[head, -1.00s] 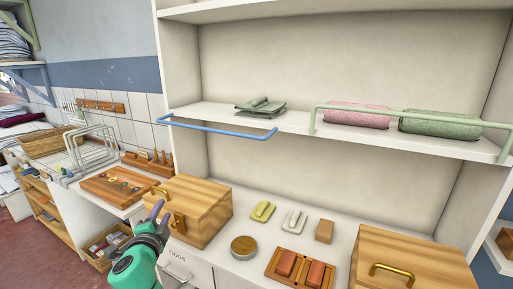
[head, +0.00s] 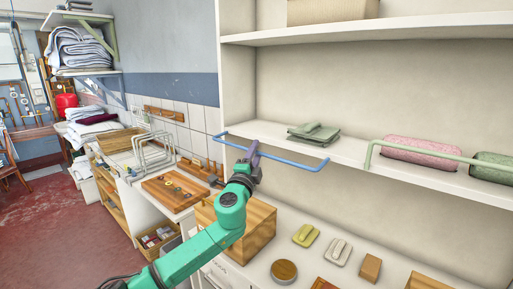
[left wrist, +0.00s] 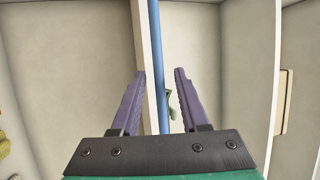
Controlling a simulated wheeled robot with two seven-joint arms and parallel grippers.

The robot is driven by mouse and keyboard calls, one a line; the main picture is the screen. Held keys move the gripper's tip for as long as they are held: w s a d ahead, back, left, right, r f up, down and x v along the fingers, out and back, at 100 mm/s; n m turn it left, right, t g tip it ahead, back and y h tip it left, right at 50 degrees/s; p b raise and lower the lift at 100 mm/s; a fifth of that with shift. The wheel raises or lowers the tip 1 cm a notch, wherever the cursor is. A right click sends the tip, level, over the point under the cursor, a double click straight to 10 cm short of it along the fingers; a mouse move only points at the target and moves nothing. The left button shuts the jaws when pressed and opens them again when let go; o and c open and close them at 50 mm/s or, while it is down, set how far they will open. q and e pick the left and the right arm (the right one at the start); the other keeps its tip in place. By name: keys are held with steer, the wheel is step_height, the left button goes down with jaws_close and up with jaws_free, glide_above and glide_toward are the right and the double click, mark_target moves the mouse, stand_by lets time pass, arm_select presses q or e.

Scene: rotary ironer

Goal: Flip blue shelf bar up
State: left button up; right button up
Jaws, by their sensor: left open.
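The blue shelf bar (head: 292,163) hangs low in front of the shelf edge, its ends meeting the shelf front. The green folded cloth (head: 314,133) lies on the shelf behind it. My left gripper (head: 253,154) is open at the left half of the bar. In the left wrist view the blue bar (left wrist: 157,40) runs between the two purple fingers (left wrist: 160,75) of my open left gripper. I cannot tell whether the fingers touch it. My right gripper is not in view.
A green bar (head: 440,155) stands raised along the shelf edge at the right, before a pink roll (head: 415,152) and a green roll (head: 492,167). The space before the bar's right half is clear.

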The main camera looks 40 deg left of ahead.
arm_select(q)
steer(key=shift+w, duration=0.2)
jaws_close()
stand_by(1.3)
